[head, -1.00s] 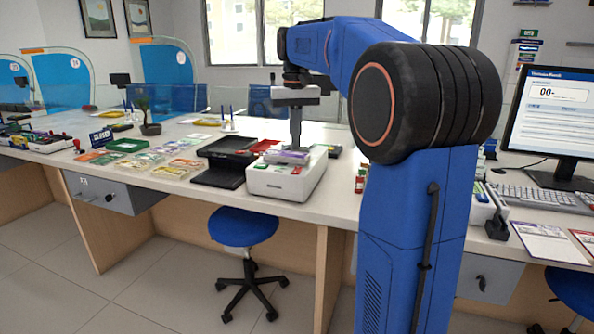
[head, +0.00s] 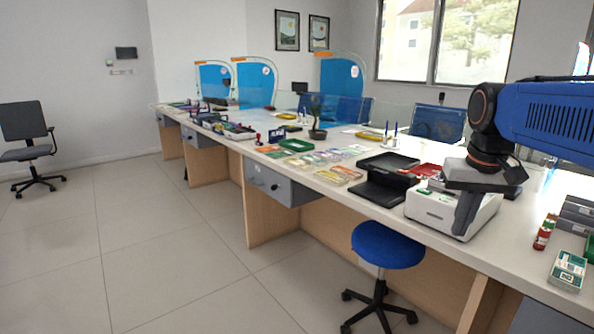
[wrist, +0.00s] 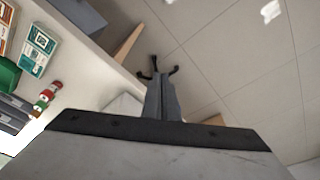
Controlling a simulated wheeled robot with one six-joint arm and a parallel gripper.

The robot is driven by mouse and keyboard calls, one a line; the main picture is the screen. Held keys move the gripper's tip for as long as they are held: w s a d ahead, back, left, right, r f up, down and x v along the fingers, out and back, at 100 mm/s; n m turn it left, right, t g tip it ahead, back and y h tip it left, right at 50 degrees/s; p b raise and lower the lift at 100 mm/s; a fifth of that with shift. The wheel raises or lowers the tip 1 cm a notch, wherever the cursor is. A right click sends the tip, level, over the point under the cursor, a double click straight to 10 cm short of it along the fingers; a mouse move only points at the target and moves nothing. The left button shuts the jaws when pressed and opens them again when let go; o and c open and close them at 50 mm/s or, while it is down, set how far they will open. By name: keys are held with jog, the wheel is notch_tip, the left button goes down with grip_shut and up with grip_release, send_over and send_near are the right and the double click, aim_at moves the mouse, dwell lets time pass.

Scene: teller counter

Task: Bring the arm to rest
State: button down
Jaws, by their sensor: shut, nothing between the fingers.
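My gripper (head: 461,234) hangs from the blue arm at the right of the head view, fingers pointing down. It appears in front of the white counting machine (head: 428,211) and hides part of it. In the wrist view the two fingers (wrist: 161,82) lie together with nothing between them. Floor and stool legs show beyond the fingertips there, so the gripper seems to be out past the counter's front edge. The upper arm is cut off by the head view's right edge.
The long counter (head: 480,258) carries a black tray device (head: 383,190), banknote stacks (head: 338,174), a green tray (head: 296,145) and a red-capped bottle (head: 543,232). A blue stool (head: 388,246) stands before it. The tiled floor at left is open, with an office chair (head: 28,140) far off.

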jog(key=s+a+f+n+t, duration=0.1)
jog(key=s+a+f, duration=0.2)
jog(key=s+f, duration=0.5)
jog(key=s+a+f+n+t, duration=0.1)
jog(key=s+a+f, duration=0.2)
jog(key=s+f, duration=0.5)
jog(key=shift+t, duration=0.3)
